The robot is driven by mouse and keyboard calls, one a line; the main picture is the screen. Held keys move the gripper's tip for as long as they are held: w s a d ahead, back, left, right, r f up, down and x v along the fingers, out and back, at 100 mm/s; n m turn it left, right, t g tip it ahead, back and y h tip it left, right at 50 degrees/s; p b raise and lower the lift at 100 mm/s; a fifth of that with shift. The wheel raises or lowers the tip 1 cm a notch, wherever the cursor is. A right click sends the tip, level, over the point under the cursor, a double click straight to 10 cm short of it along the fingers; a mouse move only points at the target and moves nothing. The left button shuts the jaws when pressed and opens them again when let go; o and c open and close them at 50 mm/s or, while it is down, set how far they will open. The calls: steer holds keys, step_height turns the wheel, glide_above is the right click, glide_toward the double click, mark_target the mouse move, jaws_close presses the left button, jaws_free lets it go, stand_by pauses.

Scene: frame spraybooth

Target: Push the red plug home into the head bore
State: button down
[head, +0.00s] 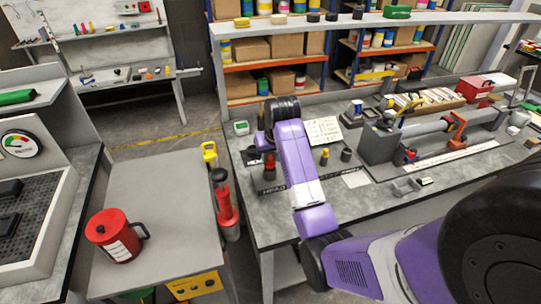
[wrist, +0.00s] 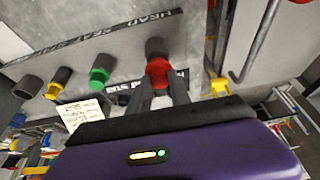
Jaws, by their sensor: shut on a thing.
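The red plug (wrist: 158,68) is between my fingertips in the wrist view. My gripper (wrist: 164,84) is shut on its red part. A dark cylindrical part (wrist: 156,46) shows just beyond the red, towards the bench. In the head view the red plug (head: 269,163) stands roughly upright below my wrist, near the left end of the bench, beside a dark label strip (head: 300,182). The head bore itself is not visible. I cannot tell how deep the plug sits.
In the wrist view, a green-banded piece (wrist: 100,74), a yellow-banded piece (wrist: 61,78) and a dark piece (wrist: 28,87) stand in a row beside the plug. A white printed card (head: 324,130) is behind. A red jug (head: 117,240) stands on the left cart.

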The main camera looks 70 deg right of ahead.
steer(key=shift+f, duration=1.2)
steer(key=c, duration=1.1)
jaws_free()
steer(key=shift+r, duration=0.1)
steer(key=b+v, duration=0.1)
steer(key=v, duration=0.6)
steer(key=shift+s+a+r+b, duration=0.1)
steer(key=shift+r+b, duration=0.15)
steer(key=shift+b, duration=0.05)
steer(key=shift+f, duration=0.1)
